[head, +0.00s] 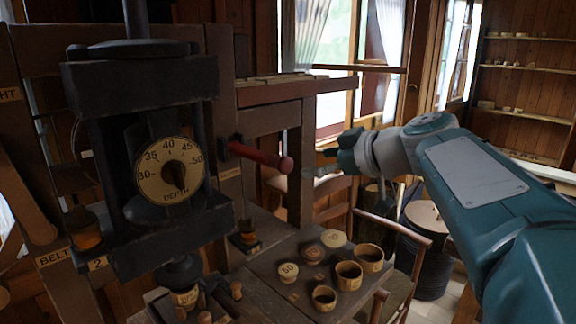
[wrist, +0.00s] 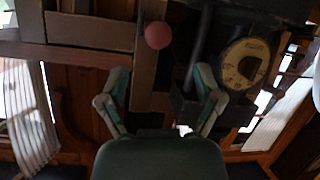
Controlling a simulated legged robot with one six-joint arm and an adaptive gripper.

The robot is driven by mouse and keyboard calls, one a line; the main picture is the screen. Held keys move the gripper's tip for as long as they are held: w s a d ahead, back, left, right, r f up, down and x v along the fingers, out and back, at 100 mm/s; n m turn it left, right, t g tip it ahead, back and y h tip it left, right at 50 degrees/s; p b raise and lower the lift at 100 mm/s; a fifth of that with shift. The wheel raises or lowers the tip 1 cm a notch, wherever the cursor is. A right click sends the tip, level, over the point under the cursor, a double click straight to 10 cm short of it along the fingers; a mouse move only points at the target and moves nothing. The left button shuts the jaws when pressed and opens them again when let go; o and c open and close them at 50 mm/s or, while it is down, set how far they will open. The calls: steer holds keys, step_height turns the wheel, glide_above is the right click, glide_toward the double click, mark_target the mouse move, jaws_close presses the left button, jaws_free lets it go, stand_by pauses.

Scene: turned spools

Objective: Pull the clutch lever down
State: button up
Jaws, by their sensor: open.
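The clutch lever (head: 258,155) is a red rod with a round knob. In the head view it sticks out from the wooden post to the right, sloping slightly down, above a small label plate. In the wrist view its knob (wrist: 158,35) faces the camera near the top centre. My gripper (head: 318,163) is open and empty, just right of the knob at about its height, with a small gap in the head view. In the wrist view the spread fingers of my gripper (wrist: 161,80) point toward the knob, which lies beyond them and between their lines.
A dark machine with a round depth dial (head: 169,171) stands left of the lever. Several small cups and round lids sit on the bench (head: 252,285) below. A wooden beam (head: 285,90) runs above the lever. A dark barrel (head: 425,250) stands behind.

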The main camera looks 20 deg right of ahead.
steer(key=v, duration=0.3)
steer(key=shift+f, duration=0.1)
steer(key=s+a+f+m+g+h, duration=0.3)
steer(key=s+f, duration=0.6)
steer(key=f, duration=0.3)
steer(key=s+a+f+m+g+h, duration=0.3)
steer(key=s+f+m, duration=0.3)
steer(key=s+f, duration=0.3)
step_height(320, 180, down, 3)
steer(key=shift+a+f+h, duration=0.15)
steer(key=shift+a+h, duration=0.2)
steer(key=shift+h, duration=0.15)
